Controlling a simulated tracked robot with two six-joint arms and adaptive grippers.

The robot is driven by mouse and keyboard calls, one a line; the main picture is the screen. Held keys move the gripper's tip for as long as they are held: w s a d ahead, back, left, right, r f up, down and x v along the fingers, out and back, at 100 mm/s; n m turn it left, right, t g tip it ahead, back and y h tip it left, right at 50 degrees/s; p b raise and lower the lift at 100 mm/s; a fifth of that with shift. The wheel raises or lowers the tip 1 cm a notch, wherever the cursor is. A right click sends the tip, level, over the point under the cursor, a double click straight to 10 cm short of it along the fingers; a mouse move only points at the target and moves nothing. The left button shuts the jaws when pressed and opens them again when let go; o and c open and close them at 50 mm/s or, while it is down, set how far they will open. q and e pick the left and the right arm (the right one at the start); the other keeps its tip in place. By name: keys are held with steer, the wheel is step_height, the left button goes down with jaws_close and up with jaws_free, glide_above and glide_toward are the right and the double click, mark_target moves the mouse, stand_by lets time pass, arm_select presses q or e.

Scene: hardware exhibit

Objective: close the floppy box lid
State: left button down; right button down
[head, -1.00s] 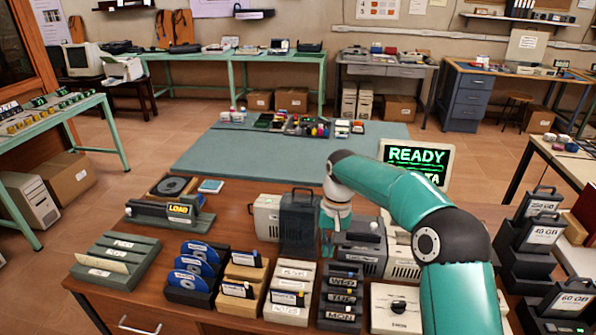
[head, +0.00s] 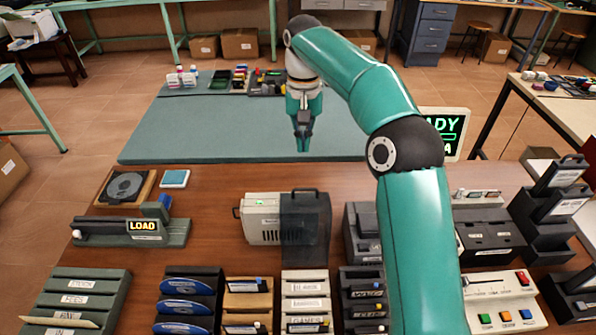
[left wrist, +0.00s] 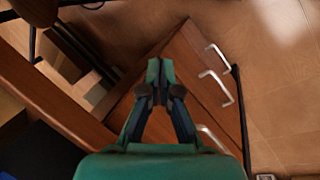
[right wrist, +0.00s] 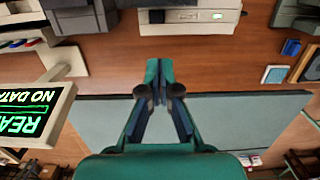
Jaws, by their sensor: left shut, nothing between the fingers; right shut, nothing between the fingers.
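The floppy box (head: 304,276) appears to be the pale row of labelled disks at the front middle in the head view. Its smoky see-through lid (head: 305,228) stands upright behind them, open, with a beige drive partly showing through it. My right gripper (head: 303,145) is shut and empty, pointing down beyond the lid, apart from it. It also shows shut in the right wrist view (right wrist: 160,66), over wood near the mat edge. My left gripper (left wrist: 160,66) is shut and empty beside a wooden drawer front; it is outside the head view.
The beige drive (head: 262,220) stands beside the lid. Disk racks (head: 188,285) flank the box on the left, and a dark unit (head: 362,236) is to the right. The green mat (head: 200,135) lies behind. Wood between drive and mat is bare.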

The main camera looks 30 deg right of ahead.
steer(key=f, duration=0.8)
steer(key=shift+s+a+b, duration=0.15)
steer(key=shift+s+b, duration=0.15)
steer(key=shift+s, duration=0.05)
steer(key=shift+s+a+r+p, duration=0.2)
steer(key=shift+s+a, duration=0.3)
steer(key=shift+s, duration=0.35)
steer(key=shift+s+a+r+p, duration=0.1)
steer(key=shift+s+a+p, duration=0.1)
steer(key=shift+s+a, duration=0.45)
steer(key=shift+s+d, duration=0.1)
steer(key=shift+s, duration=0.1)
